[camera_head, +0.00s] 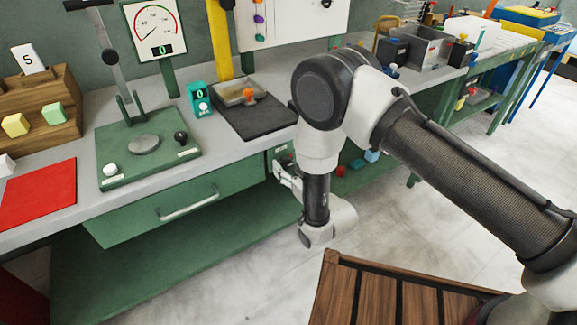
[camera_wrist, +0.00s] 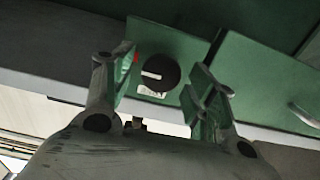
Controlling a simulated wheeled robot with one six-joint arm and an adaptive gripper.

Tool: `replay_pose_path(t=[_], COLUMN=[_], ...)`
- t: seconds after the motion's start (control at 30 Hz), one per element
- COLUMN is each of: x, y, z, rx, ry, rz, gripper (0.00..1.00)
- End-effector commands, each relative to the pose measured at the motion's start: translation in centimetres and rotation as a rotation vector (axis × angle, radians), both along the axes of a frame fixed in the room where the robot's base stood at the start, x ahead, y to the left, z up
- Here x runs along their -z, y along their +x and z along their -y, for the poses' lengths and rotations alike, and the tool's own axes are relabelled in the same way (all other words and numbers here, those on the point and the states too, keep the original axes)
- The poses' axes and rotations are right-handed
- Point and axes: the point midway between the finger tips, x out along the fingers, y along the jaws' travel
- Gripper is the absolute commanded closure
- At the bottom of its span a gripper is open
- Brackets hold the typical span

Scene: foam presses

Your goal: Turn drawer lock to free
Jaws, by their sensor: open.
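The drawer lock is a dark round knob (camera_wrist: 158,72) with a white bar across its face, on a green panel (camera_wrist: 177,96) in the wrist view. A red mark shows to its left and a white label sits just below it. The white bar lies roughly level in the picture, pointing to the left side. My gripper (camera_wrist: 160,82) is open, one finger on each side of the knob, with gaps showing; contact is not visible. In the head view my gripper (camera_head: 284,171) is at the bench front, hiding the knob. The green drawer (camera_head: 135,218) with its pale handle (camera_head: 188,204) is to the left.
The bench top (camera_head: 225,150) holds a green press (camera_head: 148,150), a teal display box (camera_head: 200,98) and a dark mat (camera_head: 262,122). A slatted wooden surface (camera_head: 400,290) is at the lower right. Open floor (camera_head: 230,285) lies before the bench.

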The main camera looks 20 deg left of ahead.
Motion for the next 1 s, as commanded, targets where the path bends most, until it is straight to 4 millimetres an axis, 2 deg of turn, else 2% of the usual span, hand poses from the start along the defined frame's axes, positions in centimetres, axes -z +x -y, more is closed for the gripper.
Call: replay_pose_path(t=[0.23, 0.47, 0.77, 1.0], x=[0.01, 0.00, 0.00, 0.01], y=[0.06, 0.04, 0.02, -0.01], z=[-0.07, -0.06, -0.06, -0.09], rx=[0.000, 0.000, 0.000, 0.000], ry=[-0.001, -0.001, -0.016, -0.090], rz=[-0.001, -0.001, 0.017, 0.104], gripper=[0.45, 0.87, 0.88, 0.88])
